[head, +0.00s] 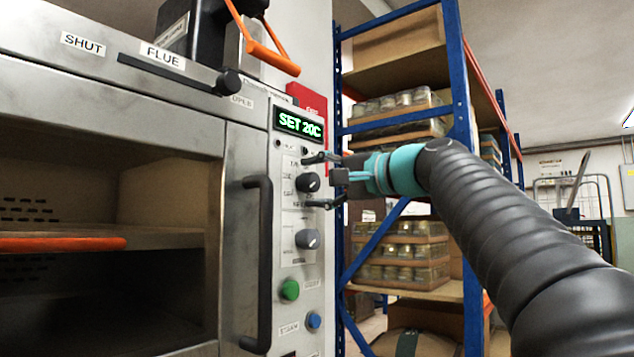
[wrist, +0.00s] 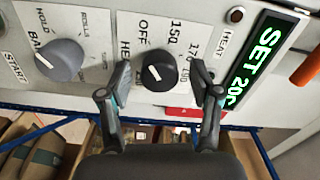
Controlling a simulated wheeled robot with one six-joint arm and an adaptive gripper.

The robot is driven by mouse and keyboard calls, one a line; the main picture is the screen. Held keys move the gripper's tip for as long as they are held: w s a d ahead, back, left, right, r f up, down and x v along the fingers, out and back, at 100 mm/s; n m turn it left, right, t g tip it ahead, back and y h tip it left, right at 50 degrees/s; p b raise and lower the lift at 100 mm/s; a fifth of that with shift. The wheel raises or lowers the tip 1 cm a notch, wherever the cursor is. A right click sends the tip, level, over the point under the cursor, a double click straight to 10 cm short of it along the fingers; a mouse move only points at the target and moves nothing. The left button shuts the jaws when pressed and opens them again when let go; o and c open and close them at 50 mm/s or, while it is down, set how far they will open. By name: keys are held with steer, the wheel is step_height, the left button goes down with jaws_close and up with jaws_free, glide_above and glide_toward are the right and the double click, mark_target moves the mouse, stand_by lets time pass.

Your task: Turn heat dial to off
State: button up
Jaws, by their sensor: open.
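The black heat dial (wrist: 160,70) sits on the oven's control panel, with OFF, 150 and higher marks printed around it in the wrist view. A short white mark shows on its face; exactly which label it points at is hard to tell. The dial (head: 307,183) is the upper of two in the head view. My gripper (head: 323,181) is open in front of it, one finger above and one below. In the wrist view my gripper's fingers (wrist: 162,82) stand on either side of the dial, with visible gaps.
A grey second dial (wrist: 60,60) with HOLD and BAKE labels sits beside the heat dial. Below are a green button (head: 290,289) and a blue button (head: 314,320). A black door handle (head: 258,262) sticks out left of the panel. Blue shelving (head: 460,90) with jars stands behind.

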steer(key=shift+s+d, duration=0.1)
steer(key=v, duration=1.1)
steer(key=shift+s+d, duration=0.25)
steer(key=shift+d, duration=0.05)
